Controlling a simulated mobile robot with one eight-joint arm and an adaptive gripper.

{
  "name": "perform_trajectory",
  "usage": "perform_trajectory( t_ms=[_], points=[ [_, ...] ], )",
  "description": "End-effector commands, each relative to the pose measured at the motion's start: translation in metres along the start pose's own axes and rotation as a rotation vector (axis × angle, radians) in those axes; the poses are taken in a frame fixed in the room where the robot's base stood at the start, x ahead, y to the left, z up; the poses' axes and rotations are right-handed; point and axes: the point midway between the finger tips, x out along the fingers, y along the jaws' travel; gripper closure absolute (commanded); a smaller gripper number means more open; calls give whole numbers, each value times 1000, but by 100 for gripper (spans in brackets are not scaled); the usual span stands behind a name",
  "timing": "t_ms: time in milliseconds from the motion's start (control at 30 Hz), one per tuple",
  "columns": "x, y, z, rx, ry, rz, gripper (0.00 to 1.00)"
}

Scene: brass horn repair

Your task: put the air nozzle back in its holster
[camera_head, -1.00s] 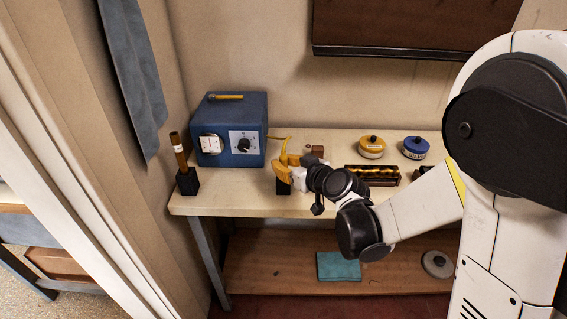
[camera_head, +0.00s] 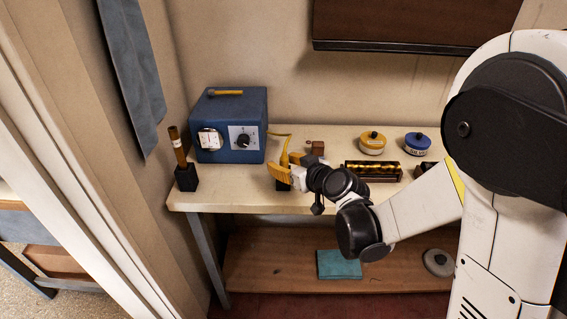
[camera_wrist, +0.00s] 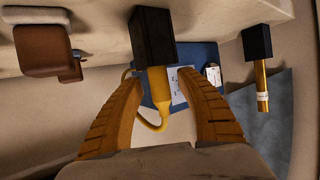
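The yellow air nozzle (camera_wrist: 158,88) stands in its black block holster (camera_wrist: 152,35), its lower end hidden inside the block. Its thin yellow hose curves away toward the blue box. The nozzle also shows in the head view (camera_head: 284,155), above the small dark holster (camera_head: 282,186) on the bench. My gripper (camera_wrist: 159,82) has its orange fingers spread, one on each side of the nozzle, with visible gaps and nothing gripped. In the head view my gripper (camera_head: 284,165) reaches in from the right at the holster.
A blue box (camera_head: 230,125) with dials stands behind left. A wooden-handled tool (camera_head: 178,146) stands in another black block (camera_head: 187,178) at the left. A brown block (camera_head: 318,148), yellow tin (camera_head: 372,143), blue-lidded tin (camera_head: 417,144) and dark tray (camera_head: 373,172) lie rightward.

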Motion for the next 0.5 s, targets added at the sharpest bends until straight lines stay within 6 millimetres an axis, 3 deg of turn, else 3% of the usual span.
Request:
perform_trajectory(
  t_ms=[167, 500],
  points=[
    [-9, 0, 0, 1, 0, 1, 56],
    [-80, 1, 0, 2, 0, 2, 56]
  ],
)
